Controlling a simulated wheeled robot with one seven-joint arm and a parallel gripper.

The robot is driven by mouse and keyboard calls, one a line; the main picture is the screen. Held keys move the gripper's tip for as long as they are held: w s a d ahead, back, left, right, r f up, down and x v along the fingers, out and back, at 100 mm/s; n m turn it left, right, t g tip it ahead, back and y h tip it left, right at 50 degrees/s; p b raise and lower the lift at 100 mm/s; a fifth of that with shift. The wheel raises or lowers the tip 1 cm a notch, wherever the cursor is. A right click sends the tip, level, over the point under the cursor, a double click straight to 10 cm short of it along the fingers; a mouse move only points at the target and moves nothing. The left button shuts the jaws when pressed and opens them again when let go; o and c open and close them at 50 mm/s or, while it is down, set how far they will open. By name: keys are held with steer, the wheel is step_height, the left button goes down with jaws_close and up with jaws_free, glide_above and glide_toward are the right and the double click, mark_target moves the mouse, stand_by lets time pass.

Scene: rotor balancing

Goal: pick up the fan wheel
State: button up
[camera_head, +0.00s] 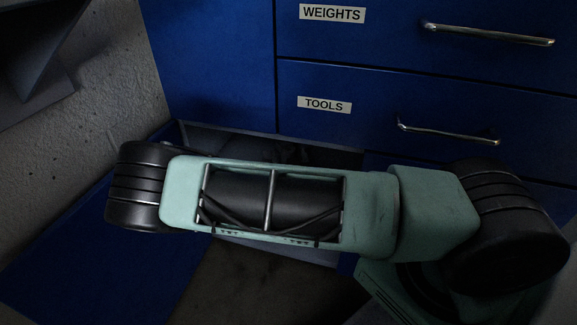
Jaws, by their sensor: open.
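I cannot see the fan wheel in the head view. My gripper is not in view either; only links of my own green and black arm show, stretched across the middle and right of the picture. The arm hides much of a dark opening (225,140) low in the blue cabinet (205,60). What lies inside the opening is too dark and too covered to tell.
A drawer labelled WEIGHTS (390,70) and one labelled TOOLS (360,135) are shut, with metal bar handles sticking out. A blue panel (70,265) extends at the lower left. A rough grey wall (95,100) stands close on the left.

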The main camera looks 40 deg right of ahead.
steer(key=shift+w+d, duration=0.15)
steer(key=shift+w, duration=0.1)
steer(key=shift+r, duration=0.1)
jaws_close()
